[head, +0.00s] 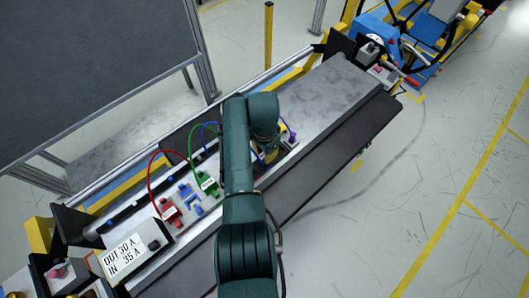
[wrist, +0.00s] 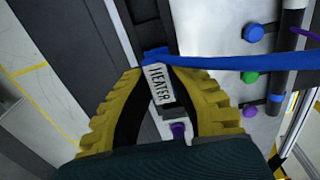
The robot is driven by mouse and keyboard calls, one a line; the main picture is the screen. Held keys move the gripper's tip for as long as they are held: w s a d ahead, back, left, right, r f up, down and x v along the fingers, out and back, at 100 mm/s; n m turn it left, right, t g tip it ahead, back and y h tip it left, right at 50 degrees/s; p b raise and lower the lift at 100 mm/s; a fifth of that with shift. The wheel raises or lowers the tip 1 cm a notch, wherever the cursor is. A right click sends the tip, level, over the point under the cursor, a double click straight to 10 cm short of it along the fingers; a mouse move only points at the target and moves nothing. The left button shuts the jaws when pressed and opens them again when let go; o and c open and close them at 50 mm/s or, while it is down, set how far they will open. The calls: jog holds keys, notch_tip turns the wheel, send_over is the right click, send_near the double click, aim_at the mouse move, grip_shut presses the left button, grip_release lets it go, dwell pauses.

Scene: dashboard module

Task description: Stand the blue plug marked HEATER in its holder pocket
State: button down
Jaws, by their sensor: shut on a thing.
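The blue plug (wrist: 160,86) with the white HEATER label sits between the two yellow fingers of my gripper (wrist: 160,78) in the wrist view. My gripper is shut on it. A blue cable (wrist: 235,63) runs from the plug's blue end off to the right. In the head view, only a bit of yellow finger from my gripper (head: 273,156) shows beside my arm, and the plug is hidden there. Blue holder pieces (head: 187,191) show between the red and green plugs; I cannot tell which pocket belongs to HEATER. A dark slot shows just below the label in the wrist view.
A red plug (head: 170,211) and a green plug (head: 207,182) stand on the grey bench with arching cables. A purple plug (head: 292,137) is right of my arm.

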jog(key=shift+f+b, duration=0.45)
jog(key=shift+f, duration=0.1)
jog(key=c, duration=1)
grip_release()
notch_tip(320, 180, up, 12)
jog(key=shift+r, duration=0.1)
